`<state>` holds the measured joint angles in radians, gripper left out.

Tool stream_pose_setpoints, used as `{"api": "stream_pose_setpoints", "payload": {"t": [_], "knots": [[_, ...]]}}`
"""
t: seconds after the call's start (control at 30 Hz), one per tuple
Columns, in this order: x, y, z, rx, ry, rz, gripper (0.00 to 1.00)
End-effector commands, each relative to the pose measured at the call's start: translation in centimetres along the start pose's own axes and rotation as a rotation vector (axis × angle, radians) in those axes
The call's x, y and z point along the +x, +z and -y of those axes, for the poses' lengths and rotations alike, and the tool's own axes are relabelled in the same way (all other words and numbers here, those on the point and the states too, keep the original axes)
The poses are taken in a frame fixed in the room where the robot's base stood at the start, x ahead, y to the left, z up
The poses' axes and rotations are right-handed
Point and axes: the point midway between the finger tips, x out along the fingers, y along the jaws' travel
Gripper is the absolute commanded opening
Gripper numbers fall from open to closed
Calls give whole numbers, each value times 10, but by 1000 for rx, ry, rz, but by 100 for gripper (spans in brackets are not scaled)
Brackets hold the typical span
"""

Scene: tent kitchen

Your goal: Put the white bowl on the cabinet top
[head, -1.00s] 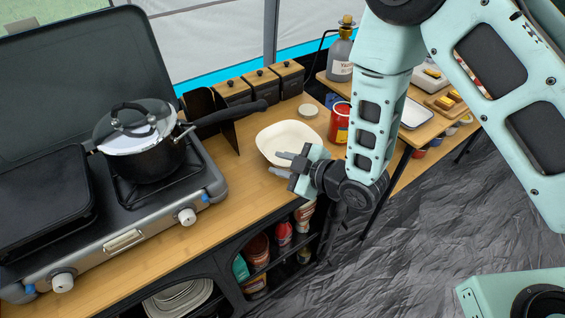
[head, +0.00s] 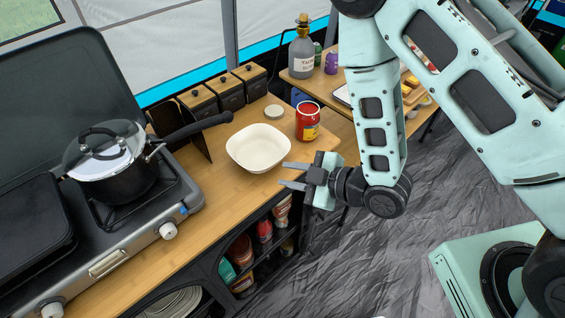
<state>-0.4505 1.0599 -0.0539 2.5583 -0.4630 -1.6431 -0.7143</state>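The white bowl (head: 258,148) is squarish with rounded corners. It sits upright and looks empty on the wooden top of the cabinet (head: 215,185) beside the stove. My gripper (head: 287,176) is to the right of the bowl, near the counter's front edge. Its two fingers point left toward the bowl and are spread apart with nothing between them. A gap shows between the fingertips and the bowl's rim.
A red can (head: 307,122) stands right of the bowl, with a small round lid (head: 274,112) behind it. A stove (head: 120,225) with a lidded pot (head: 115,165) is at left. Dark canisters (head: 229,92) line the back. Shelves below hold bottles and dishes.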

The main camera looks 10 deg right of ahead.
Motion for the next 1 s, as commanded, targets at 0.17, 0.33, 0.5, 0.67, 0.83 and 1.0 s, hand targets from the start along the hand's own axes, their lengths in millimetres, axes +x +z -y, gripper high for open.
{"api": "stream_pose_setpoints", "payload": {"t": [0.17,0.33,0.5,0.67,0.83,1.0], "knots": [[-8,-1,0,1,0,1,26],[-8,-1,0,2,-1,4,26],[1,-10,-9,35,-33,80,26],[2,-29,-22,127,-90,254,26],[-18,-54,-30,261,-138,468,26],[-61,-85,-28,409,-169,686,26]]}}
